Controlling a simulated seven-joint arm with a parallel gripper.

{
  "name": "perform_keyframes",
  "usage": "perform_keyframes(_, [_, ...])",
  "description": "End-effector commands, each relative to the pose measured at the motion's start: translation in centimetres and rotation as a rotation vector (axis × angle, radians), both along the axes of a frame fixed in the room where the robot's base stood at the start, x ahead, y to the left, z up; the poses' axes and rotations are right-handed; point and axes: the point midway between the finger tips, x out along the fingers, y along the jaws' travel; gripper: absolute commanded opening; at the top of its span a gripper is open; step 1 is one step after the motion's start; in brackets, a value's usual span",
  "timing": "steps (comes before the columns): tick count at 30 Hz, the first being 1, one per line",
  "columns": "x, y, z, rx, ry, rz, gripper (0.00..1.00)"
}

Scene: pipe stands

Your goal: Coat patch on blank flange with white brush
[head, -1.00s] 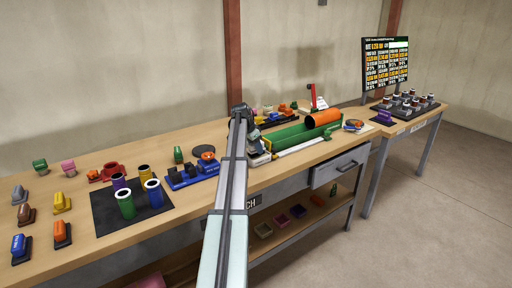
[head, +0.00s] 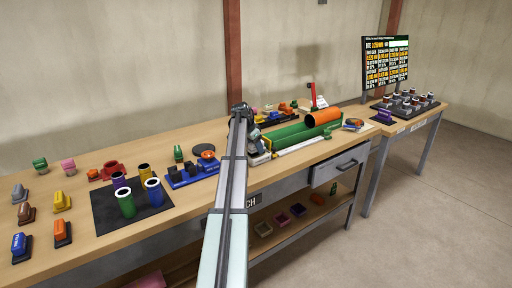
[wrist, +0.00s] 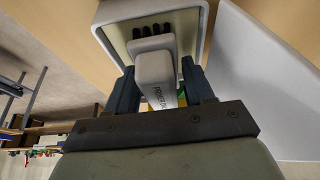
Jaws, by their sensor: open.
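In the wrist view, a pale grey-white block with dark lettering (wrist: 155,72), which looks like the white brush's handle, sits between the fingers of my gripper (wrist: 158,88). The fingers are open, one on either side; I cannot tell whether they touch it. The block stands at a white-rimmed tray (wrist: 205,12) with several dark pegs. In the head view my gripper (head: 254,142) is low over the bench, left of the green cradle, and my arm hides part of this spot. The brush's bristles are hidden. I cannot pick out the blank flange or its patch with certainty.
A blue rack with dark blocks (head: 190,174) and a dark round disc (head: 205,151) stand left of my arm. Several coloured cups stand on a black mat (head: 108,219). Bare wood (head: 75,250) lies at the front left.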

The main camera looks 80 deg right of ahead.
Motion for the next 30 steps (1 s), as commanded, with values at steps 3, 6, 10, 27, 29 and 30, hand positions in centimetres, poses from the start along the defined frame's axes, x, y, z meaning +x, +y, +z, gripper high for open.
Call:
perform_keyframes(3, [0.0,0.0,0.01,0.0,0.0,0.0,0.52])
perform_keyframes(6, [0.0,0.0,0.0,0.0,0.0,0.0,0.52])
perform_keyframes(10, [0.0,0.0,0.01,0.0,0.0,0.0,0.52])
perform_keyframes(27, [0.0,0.0,0.5,0.0,0.0,0.0,0.52])
perform_keyframes(29, [0.0,0.0,0.48,0.0,0.0,0.0,0.49])
perform_keyframes(30, [0.0,0.0,0.48,0.0,0.0,0.0,0.45])
